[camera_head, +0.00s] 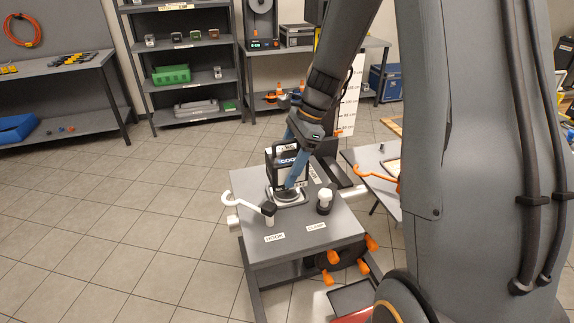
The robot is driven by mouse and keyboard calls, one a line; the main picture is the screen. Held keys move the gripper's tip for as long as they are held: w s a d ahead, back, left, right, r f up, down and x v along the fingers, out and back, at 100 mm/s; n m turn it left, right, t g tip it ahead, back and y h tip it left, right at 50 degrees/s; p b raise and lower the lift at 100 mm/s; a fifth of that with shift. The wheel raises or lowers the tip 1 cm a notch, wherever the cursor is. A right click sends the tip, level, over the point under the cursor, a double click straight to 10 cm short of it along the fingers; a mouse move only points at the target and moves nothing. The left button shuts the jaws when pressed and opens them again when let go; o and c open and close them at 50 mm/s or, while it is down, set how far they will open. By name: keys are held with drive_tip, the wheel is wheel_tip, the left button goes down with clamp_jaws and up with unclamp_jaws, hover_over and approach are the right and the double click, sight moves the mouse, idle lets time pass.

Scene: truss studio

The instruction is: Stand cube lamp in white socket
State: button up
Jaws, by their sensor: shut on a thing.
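A dark, boxy thing with white lettering, which looks like the cube lamp (283,161), is at the back middle of the small grey table. The white socket (287,197) looks like a pale ring on the tabletop right below it. My gripper (290,184) is at the end of my arm, down over the ring, and is shut on the lamp as far as I can see. A blue part of my arm covers the lamp's right side. The fingertips and any contact between lamp and socket are too small and hidden to make out.
The grey table (255,250) also carries a white hook (236,201) at the left and a dark clamp with a white top (325,200) at the right. Orange knobs (371,242) stick out at its right side. Tiled floor (130,210) is free to the left.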

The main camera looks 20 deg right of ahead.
drive_tip(key=o, duration=2.1)
drive_tip(key=shift+o, duration=0.2)
drive_tip(key=shift+r, duration=0.1)
